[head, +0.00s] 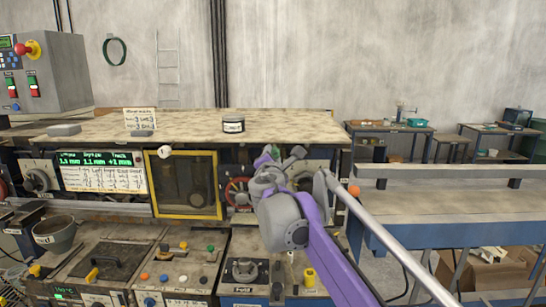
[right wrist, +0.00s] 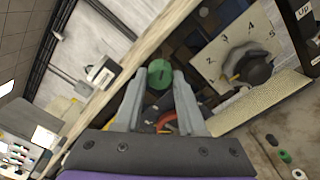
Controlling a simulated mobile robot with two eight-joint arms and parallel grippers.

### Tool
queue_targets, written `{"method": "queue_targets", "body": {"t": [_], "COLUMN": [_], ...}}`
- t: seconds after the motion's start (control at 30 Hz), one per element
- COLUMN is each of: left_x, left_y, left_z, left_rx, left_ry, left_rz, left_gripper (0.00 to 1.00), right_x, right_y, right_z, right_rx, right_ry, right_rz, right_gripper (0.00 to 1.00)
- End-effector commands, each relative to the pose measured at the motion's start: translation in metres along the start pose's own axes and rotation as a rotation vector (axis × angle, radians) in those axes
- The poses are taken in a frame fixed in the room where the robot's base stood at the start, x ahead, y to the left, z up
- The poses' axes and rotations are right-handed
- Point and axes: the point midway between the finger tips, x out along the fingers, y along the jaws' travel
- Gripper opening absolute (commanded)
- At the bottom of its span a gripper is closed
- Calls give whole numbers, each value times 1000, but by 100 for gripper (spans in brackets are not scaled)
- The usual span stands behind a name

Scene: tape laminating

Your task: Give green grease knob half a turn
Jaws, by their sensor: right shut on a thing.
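The green grease knob (right wrist: 160,73) sits between the two fingertips of my right gripper (right wrist: 159,80) in the right wrist view. The fingers are shut on it. My purple right arm and wrist hide most of that spot. My left gripper is in neither view.
A dial with a black knob (right wrist: 252,68) and numbers is close to the right of my gripper in the wrist view. A red handwheel (head: 238,192) and a yellow-framed window (head: 186,184) are left of the gripper.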

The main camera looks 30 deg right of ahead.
Motion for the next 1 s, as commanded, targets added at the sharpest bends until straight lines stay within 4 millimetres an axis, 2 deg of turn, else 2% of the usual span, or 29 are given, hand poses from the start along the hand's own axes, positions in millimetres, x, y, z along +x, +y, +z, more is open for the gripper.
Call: {"method": "queue_targets", "body": {"t": [1.0], "left_x": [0], "left_y": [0], "left_z": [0], "left_rx": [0], "left_ry": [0], "left_rz": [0], "left_gripper": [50], "right_x": [0], "right_y": [1], "right_z": [2], "right_rx": [964], "right_ry": [-2], "right_rz": [0], "right_gripper": [0]}}
